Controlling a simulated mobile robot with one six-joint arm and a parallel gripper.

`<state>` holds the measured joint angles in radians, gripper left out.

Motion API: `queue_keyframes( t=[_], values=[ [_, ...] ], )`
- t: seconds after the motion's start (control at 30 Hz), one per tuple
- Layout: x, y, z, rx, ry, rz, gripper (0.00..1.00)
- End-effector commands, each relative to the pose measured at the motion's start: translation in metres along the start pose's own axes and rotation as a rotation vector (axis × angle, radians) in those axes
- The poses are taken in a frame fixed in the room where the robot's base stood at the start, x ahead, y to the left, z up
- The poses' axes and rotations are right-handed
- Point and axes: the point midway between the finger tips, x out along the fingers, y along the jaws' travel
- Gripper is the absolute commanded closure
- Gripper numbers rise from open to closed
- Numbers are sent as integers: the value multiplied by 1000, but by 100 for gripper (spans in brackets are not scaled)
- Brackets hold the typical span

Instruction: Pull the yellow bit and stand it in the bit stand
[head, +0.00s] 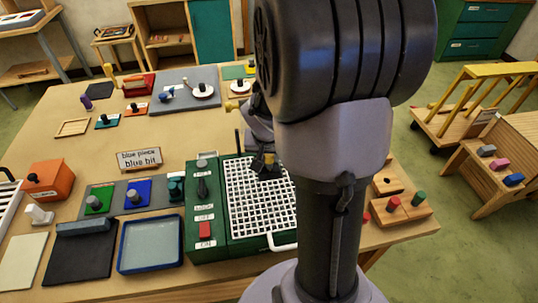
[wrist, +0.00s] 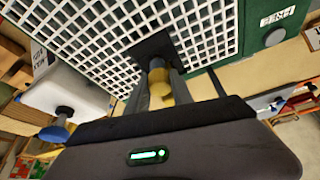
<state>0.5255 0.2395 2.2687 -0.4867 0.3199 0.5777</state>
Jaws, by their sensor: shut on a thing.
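The yellow bit (wrist: 158,84) is between the fingers of my gripper (wrist: 160,92) in the wrist view. A dark square block (wrist: 154,46) sits on the white grid right behind the bit. I cannot tell whether the bit is still seated in it.
An orange box (head: 50,181) is farther left. The mid-table is fairly clear.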

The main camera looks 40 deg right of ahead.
Motion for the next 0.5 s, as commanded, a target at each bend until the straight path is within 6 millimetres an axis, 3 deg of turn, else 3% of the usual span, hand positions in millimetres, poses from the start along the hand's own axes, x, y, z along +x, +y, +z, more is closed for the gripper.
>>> queue_keyframes(
  t=[0.5],
  values=[
    [-6, 0, -2, 0, 1, 0, 100]
  ],
)
